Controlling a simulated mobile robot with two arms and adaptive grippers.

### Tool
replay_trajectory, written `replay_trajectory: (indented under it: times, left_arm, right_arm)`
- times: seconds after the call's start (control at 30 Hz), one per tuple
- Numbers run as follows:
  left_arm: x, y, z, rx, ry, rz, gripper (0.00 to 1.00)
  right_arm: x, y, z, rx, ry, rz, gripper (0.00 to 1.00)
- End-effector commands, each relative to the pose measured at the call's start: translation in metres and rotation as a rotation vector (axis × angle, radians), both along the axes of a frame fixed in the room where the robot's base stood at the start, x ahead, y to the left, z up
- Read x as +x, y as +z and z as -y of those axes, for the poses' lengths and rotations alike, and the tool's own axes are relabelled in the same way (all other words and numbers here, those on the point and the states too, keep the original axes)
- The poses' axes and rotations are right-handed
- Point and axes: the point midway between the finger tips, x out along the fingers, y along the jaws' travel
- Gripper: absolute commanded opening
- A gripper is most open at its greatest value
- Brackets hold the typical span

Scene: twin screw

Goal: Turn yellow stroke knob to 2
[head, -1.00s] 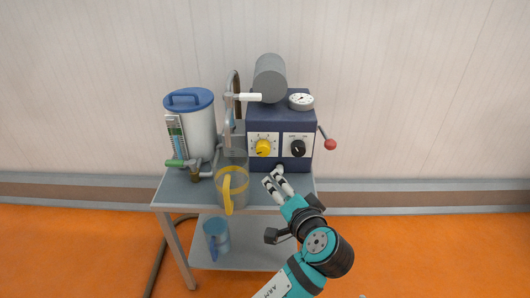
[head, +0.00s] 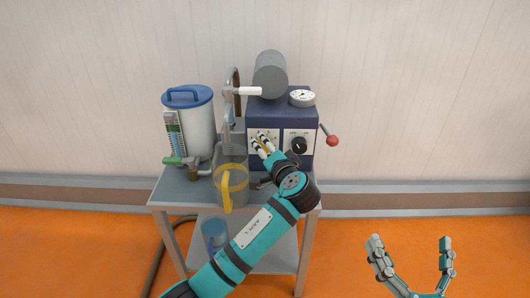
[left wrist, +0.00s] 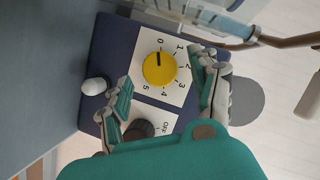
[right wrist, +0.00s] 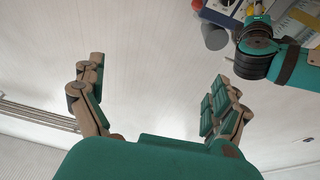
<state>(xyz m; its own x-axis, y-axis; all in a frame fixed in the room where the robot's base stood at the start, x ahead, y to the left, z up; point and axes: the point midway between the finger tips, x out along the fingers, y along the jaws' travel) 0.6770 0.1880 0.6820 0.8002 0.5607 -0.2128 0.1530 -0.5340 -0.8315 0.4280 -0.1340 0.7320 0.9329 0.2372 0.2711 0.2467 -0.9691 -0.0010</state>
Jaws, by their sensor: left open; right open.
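The yellow stroke knob (left wrist: 160,69) sits on a white dial plate numbered 0 to 5 in the left wrist view. Its dark mark points to 0. In the head view the knob (head: 266,148) is mostly hidden behind my left gripper (head: 263,143). The left gripper is open, its fingers (left wrist: 165,87) on either side of the knob with visible gaps; depth to the panel is hard to tell. My right gripper (head: 410,242) is open and empty, low at the right of the head view, away from the machine. It also shows in the right wrist view (right wrist: 154,76).
A black knob (head: 299,146) is right of the yellow one. A red-tipped lever (head: 332,140) sticks out from the navy box (head: 284,113). A jug with a yellow handle (head: 227,190) and a blue-lidded canister (head: 199,128) stand left on the cart.

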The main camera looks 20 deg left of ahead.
Motion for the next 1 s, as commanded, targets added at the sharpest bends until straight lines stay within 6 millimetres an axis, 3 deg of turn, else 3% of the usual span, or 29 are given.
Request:
replay_trajectory:
  times: [0.2,0.53,0.9,1.0]
  left_arm:
    - [0.014,-0.004,-0.010,0.000,0.001,0.000,0.63]
    - [0.016,-0.004,-0.012,0.000,0.000,0.000,0.63]
    - [0.016,-0.004,-0.011,0.000,0.001,-0.001,0.14]
    - [0.016,-0.004,-0.011,0.000,0.000,0.000,0.07]
  right_arm:
    - [-0.006,0.018,-0.001,0.029,0.007,0.106,1.00]
    - [-0.007,0.021,-0.001,0.034,0.008,0.122,1.00]
    - [-0.007,0.021,-0.001,0.033,0.008,0.122,1.00]
    - [-0.007,0.021,-0.001,0.033,0.007,0.122,1.00]
